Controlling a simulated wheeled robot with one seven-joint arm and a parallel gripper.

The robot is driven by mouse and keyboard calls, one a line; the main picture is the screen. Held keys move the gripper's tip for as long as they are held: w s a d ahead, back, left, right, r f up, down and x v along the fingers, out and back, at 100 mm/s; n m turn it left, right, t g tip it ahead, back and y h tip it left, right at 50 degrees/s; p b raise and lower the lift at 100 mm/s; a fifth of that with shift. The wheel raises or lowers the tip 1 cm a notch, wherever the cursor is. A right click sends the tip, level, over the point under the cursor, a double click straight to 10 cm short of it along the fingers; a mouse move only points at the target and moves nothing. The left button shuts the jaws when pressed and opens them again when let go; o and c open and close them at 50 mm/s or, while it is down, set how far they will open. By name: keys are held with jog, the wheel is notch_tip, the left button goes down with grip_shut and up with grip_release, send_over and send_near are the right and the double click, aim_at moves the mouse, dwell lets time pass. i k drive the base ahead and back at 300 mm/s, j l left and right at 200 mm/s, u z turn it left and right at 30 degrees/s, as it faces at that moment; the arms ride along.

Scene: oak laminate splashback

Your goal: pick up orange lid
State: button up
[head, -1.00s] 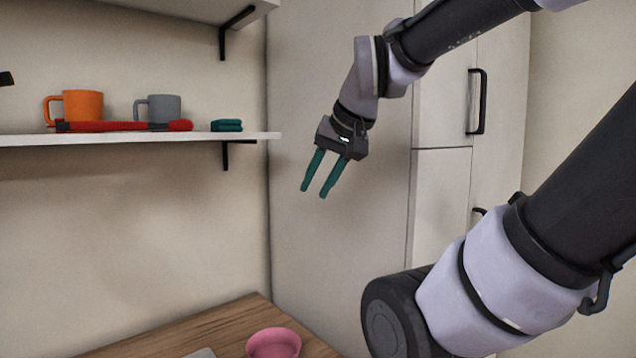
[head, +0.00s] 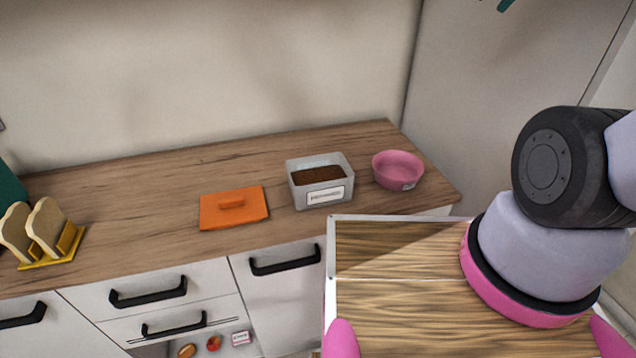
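The orange lid (head: 234,208) lies flat on the wooden counter, with a raised handle on its top. It is left of a grey container (head: 320,180) with a white label and dark brown contents. My gripper is almost wholly out of the head view. Only a green fingertip (head: 505,5) shows at the top edge, far above and to the right of the lid. Whether it is open or shut does not show.
A pink bowl (head: 398,170) stands right of the container. A yellow rack (head: 55,247) with bread slices stands at the left. The counter (head: 130,220) is clear between rack and lid. Drawers with black handles (head: 148,292) are below; small items show in a lower opening.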

aim_at(245, 205)
jog(key=u, duration=1.4)
